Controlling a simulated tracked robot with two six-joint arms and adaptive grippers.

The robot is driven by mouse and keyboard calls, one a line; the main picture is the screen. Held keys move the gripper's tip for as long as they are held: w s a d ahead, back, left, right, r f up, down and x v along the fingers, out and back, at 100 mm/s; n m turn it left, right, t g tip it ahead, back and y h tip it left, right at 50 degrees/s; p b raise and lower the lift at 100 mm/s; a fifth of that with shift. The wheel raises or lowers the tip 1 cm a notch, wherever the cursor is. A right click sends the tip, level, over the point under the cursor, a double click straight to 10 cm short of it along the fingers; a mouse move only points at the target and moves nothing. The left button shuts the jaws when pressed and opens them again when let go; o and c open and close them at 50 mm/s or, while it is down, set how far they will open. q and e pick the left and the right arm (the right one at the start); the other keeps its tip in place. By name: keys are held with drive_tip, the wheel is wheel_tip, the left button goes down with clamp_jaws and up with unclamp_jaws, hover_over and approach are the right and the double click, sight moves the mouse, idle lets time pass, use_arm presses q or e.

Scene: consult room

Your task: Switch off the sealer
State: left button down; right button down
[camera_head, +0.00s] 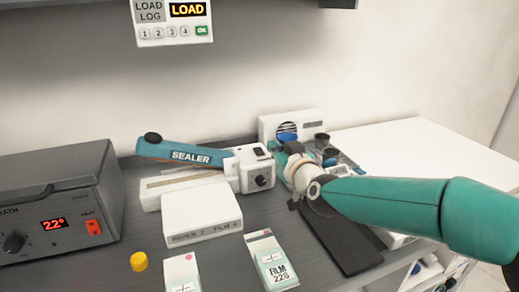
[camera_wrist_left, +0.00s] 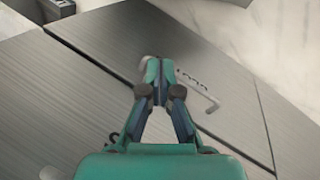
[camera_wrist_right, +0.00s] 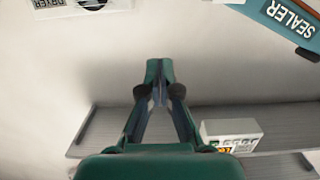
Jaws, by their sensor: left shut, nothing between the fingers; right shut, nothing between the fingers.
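The sealer (camera_head: 185,153) stands at the back of the bench in the head view, with a teal lever arm marked SEALER and a white body. Its right end block (camera_head: 252,168) carries a dark knob (camera_head: 262,181) and a small dark switch-like part (camera_head: 259,151). In the right wrist view part of the lever (camera_wrist_right: 288,20) shows upside down at the top right. My right gripper (camera_wrist_right: 160,75) is shut and empty, apart from the sealer; in the head view it is to the right of the end block, partly hidden by my wrist. My left gripper (camera_wrist_left: 155,72) is shut and empty over a grey surface.
A white box (camera_head: 202,212) stands in front of the sealer. A grey bath unit (camera_head: 55,205) is at left, a white dryer (camera_head: 290,122) behind my right wrist. A yellow cap (camera_head: 139,261) and film packs (camera_head: 274,262) lie in front. A LOAD LOG panel (camera_head: 172,22) hangs above.

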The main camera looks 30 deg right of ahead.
drive_tip(key=p, duration=0.1)
hover_over(260, 153)
drive_tip(key=s, duration=0.2)
drive_tip(key=shift+w+a+f, duration=0.15)
drive_tip(key=shift+w+f, duration=0.05)
drive_tip(key=shift+f, duration=0.3)
drive_tip(key=shift+w+f, duration=0.35)
drive_tip(key=shift+w, duration=0.35)
wheel_tip(260, 153, down, 2)
drive_tip(key=shift+f, duration=0.8)
